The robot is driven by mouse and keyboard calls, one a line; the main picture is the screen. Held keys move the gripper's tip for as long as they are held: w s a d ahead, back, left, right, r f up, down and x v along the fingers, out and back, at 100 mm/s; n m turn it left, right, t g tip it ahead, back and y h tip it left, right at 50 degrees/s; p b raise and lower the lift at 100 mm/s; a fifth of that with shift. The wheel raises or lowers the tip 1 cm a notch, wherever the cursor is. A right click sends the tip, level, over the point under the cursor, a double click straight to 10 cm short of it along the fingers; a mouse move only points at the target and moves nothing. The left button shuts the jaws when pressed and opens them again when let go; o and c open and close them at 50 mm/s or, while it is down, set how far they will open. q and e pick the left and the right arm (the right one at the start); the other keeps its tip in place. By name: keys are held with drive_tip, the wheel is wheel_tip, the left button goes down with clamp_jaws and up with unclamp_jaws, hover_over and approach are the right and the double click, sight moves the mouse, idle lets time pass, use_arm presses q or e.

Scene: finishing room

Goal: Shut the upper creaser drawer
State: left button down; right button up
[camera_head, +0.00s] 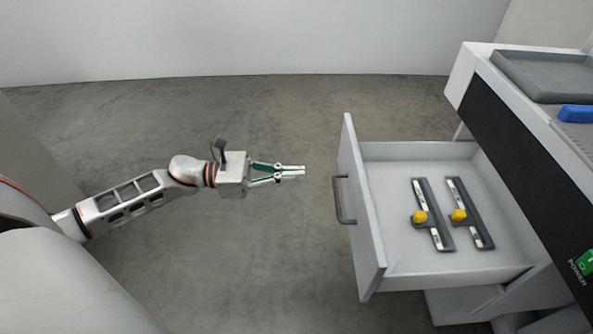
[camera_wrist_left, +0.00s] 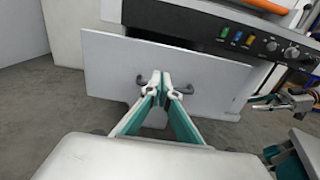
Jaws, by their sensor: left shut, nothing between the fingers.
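The upper creaser drawer (camera_head: 400,262) is pulled out from the machine at the right of the head view. Its white front panel stands upright with a dark bar handle (camera_head: 342,200) facing left. My left gripper (camera_head: 303,172) is shut and empty, left of the front panel, with a small gap between in the head view. In the left wrist view its closed fingertips (camera_wrist_left: 160,80) overlap the middle of the drawer front (camera_wrist_left: 100,75) and hide part of the handle (camera_wrist_left: 185,84). Teal and white parts at that view's right edge look like my right gripper; its fingers are unclear.
Two dark bars with yellow knobs (camera_head: 459,215) lie in the drawer. The creaser body (camera_head: 520,130) rises at the right, with a grey tray (camera_head: 545,72) and a blue item (camera_head: 576,113) on top. Grey floor left of the drawer is clear.

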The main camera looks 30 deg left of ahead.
sight(353, 173)
use_arm(q)
drive_tip(key=x, duration=1.1)
drive_tip(key=shift+a, duration=0.1)
use_arm(e)
drive_tip(key=shift+f, duration=0.1)
